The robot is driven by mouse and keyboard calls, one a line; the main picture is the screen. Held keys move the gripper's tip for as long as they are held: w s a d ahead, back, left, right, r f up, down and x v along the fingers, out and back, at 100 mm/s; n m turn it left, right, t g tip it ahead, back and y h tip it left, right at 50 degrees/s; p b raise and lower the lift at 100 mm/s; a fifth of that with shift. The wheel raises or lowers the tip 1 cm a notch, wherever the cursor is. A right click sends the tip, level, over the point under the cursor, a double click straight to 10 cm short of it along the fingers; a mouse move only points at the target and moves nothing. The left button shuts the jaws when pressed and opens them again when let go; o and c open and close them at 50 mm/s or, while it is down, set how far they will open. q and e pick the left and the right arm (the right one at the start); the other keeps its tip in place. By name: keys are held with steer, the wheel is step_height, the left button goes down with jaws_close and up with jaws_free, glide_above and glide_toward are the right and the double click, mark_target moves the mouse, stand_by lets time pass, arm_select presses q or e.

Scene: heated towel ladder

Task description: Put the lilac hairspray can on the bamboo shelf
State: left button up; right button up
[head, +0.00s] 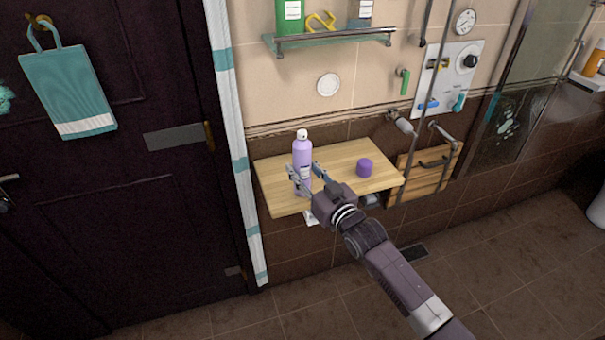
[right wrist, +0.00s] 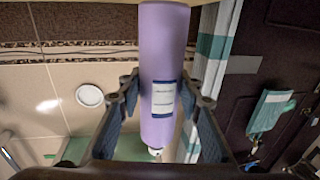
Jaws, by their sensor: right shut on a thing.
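The lilac hairspray can (head: 302,153) is upright, with a white nozzle on top and no cap. My right gripper (head: 305,177) is shut on its body, at the left part of the bamboo shelf (head: 335,167). In the right wrist view the picture is turned over: the can (right wrist: 163,50) is between the two fingers (right wrist: 165,92), its label facing the camera and its nozzle downward. Its base is at the top edge there, by a strip of the shelf, so I cannot tell whether it touches the wood. My left gripper is not in view.
A purple cap (head: 365,168) stands on the shelf, right of the can. A glass shelf (head: 335,39) with bottles is above. A wooden crate (head: 425,170) hangs at the right. A striped post (head: 235,140) and dark door (head: 110,230) are at the left.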

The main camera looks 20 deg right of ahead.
steer(key=shift+f, duration=0.85)
steer(key=shift+f, duration=0.15)
steer(key=o, duration=1.3)
steer(key=shift+c, duration=0.2)
steer(key=shift+r, duration=0.25)
steer(key=shift+s+d+f, duration=0.1)
steer(key=shift+s+f, duration=0.1)
steer(key=shift+s, duration=0.15)
steer(key=b+v, duration=0.1)
steer(key=v, duration=1)
steer(key=shift+s, duration=0.2)
